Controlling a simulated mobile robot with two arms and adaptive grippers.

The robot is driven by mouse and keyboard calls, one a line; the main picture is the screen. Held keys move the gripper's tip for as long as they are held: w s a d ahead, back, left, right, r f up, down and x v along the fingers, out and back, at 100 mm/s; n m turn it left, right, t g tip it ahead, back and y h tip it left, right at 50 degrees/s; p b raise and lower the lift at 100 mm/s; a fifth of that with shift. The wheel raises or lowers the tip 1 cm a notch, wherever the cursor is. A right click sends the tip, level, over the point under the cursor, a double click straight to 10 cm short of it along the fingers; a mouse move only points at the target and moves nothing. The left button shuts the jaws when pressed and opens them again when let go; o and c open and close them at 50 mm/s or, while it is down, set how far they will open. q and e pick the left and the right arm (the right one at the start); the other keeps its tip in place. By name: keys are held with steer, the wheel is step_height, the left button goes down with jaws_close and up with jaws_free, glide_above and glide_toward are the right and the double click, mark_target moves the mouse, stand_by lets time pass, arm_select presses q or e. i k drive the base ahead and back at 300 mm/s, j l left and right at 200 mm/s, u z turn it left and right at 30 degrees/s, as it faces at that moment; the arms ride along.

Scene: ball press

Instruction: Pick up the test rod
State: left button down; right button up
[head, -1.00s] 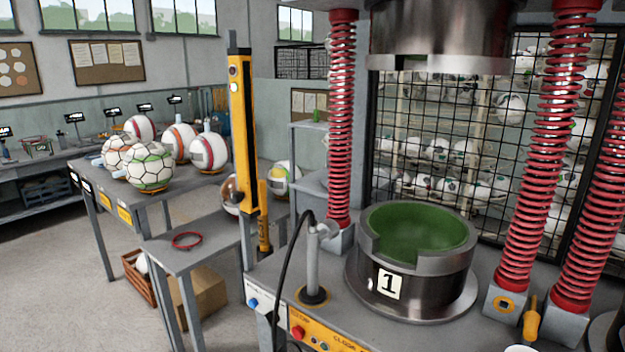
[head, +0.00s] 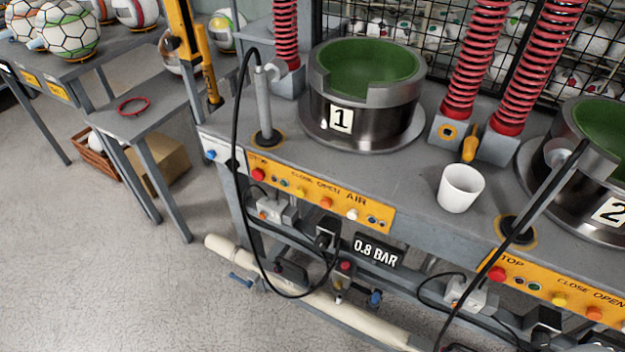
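No label marks a test rod, so I cannot tell which piece it is. One rod-like thing is a grey upright post (head: 263,105) with a black hose at its top, on the bench left of press bowl 1 (head: 345,148). A similar slanted post (head: 547,188) stands in front of press bowl 2 (head: 562,170). A long cream tube (head: 300,295) lies low under the bench front. A small yellow-handled tool (head: 469,147) stands between the red springs. Neither of my grippers is in view.
A white cup (head: 460,188) stands on the bench near its front edge. Black hoses (head: 240,170) hang before the orange control panel (head: 330,198). A side table (head: 150,105) holds a red ring (head: 133,106). The floor at lower left is clear.

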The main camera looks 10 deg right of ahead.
mark_target(207, 68)
steer(key=i+j+z, duration=0.15)
steer(key=z, duration=0.3)
steer(key=j+z, duration=0.5)
steer(key=i+l, duration=0.05)
steer(key=l, duration=0.05)
